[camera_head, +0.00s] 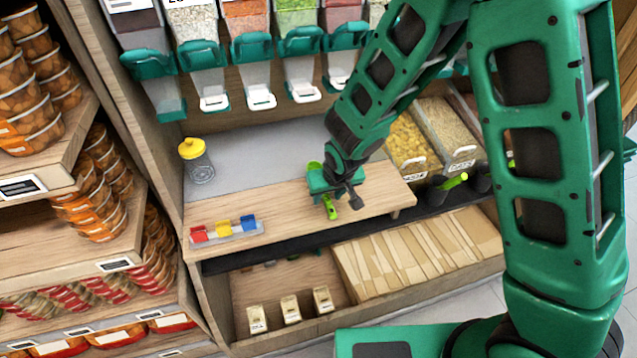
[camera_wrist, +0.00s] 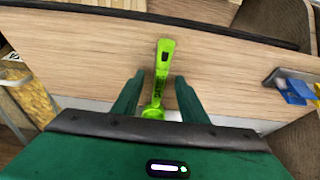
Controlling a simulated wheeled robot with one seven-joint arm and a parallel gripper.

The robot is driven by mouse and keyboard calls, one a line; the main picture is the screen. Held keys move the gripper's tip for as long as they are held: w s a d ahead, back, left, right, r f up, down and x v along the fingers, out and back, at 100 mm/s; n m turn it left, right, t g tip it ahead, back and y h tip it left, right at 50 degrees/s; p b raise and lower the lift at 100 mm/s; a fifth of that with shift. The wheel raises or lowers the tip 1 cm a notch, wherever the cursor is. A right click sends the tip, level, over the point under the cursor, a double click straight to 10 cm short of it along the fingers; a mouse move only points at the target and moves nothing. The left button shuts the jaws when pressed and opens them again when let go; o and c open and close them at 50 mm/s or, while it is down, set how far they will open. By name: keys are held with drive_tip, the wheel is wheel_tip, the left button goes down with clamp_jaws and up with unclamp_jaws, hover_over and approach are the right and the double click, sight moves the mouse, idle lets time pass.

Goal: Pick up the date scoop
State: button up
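My gripper (camera_wrist: 157,88) is open, with one finger on each side of the scoop and a visible gap to each. In the head view my gripper (camera_head: 343,200) is over the middle of the counter, and part of the scoop (camera_head: 329,207) shows just below it.
A jar with a yellow lid (camera_head: 197,160) and a rack of red, yellow and blue clips (camera_head: 224,232) stand to the left on the counter (camera_head: 285,215). Bins of dry goods (camera_head: 407,145) and a dark holder with another green handle (camera_head: 440,186) are to the right. Dispensers hang above.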

drive_tip(key=shift+w+f, duration=0.1)
drive_tip(key=shift+f, duration=0.2)
clamp_jaws()
drive_tip(key=shift+r, duration=0.15)
